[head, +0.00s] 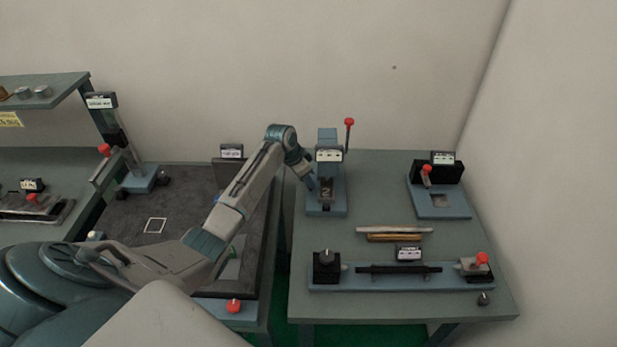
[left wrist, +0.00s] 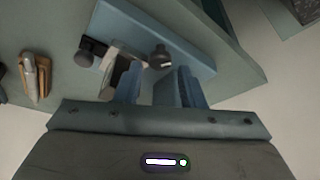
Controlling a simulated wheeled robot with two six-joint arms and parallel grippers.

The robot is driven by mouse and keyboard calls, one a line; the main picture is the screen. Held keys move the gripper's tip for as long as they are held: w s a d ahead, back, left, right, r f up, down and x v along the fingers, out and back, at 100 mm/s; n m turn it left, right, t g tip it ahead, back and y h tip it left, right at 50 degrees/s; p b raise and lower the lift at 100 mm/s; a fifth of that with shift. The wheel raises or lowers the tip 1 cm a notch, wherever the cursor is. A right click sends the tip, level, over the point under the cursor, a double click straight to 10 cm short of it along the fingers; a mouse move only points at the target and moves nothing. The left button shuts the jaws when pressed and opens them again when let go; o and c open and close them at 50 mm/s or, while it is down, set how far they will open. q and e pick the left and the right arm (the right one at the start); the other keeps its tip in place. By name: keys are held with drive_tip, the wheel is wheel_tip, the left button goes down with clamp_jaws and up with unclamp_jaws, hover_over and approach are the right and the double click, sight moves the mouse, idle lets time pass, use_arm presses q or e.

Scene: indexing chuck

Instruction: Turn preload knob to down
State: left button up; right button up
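A dark round knob (left wrist: 160,56) with a small pale mark shows in the left wrist view, just beyond my left fingertips. It sits by a blue fixture (left wrist: 190,52); I cannot read a label or setting on it. In the head view my left gripper (head: 311,181) is at the left side of the blue upright fixture (head: 328,138). In the left wrist view my left gripper (left wrist: 157,86) has its two blue fingers apart, with a gap between them. No contact with the knob can be made out. My right gripper is not in view.
A red-tipped lever (head: 349,123) rises beside the upright fixture. Another blue fixture (head: 440,200) stands at the right. The table between them is bare.

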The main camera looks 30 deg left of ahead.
use_arm(q)
drive_tip(key=shift+x, duration=0.9)
drive_tip(key=shift+w+d+f, duration=0.1)
drive_tip(key=shift+w+f, duration=0.05)
drive_tip(key=shift+f, duration=0.2)
drive_tip(key=shift+c, duration=0.5)
drive_tip(key=c, duration=0.6)
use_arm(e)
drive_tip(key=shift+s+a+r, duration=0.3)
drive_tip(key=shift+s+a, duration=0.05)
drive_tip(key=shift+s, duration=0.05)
